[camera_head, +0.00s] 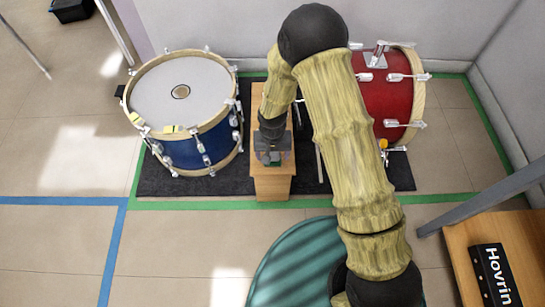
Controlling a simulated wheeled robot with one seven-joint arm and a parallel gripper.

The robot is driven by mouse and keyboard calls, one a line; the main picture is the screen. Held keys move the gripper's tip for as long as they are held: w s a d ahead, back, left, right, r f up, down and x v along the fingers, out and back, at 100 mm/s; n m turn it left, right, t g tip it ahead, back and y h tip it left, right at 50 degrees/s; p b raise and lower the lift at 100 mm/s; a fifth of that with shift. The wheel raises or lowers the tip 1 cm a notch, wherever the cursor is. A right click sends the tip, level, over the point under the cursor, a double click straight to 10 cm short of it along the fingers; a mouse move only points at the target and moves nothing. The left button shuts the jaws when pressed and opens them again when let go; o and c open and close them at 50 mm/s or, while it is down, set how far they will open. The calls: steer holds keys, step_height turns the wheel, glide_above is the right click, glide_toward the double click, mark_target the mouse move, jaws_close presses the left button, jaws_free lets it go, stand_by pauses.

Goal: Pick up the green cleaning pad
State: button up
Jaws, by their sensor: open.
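My gripper (273,158) is over the near part of a narrow wooden bench or box (272,188) between two drums. Its fingers point down and look apart. A small greyish-green patch shows between and around the fingers; it may be the green cleaning pad, but it is too small and too covered to be sure. I cannot tell whether the fingers touch anything. No other green pad is clear in view.
A blue drum (215,145) with yellow pieces on its rim stands left of the bench, a red drum (388,95) right. Both stand on a dark mat (240,183). A round teal object (290,262) lies in front. A wooden surface (465,245) is at lower right.

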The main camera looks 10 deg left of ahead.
mark_target(272, 153)
steer(key=shift+c, duration=0.4)
steer(key=c, duration=1)
step_height(272, 153, up, 10)
steer(key=p, duration=0.5)
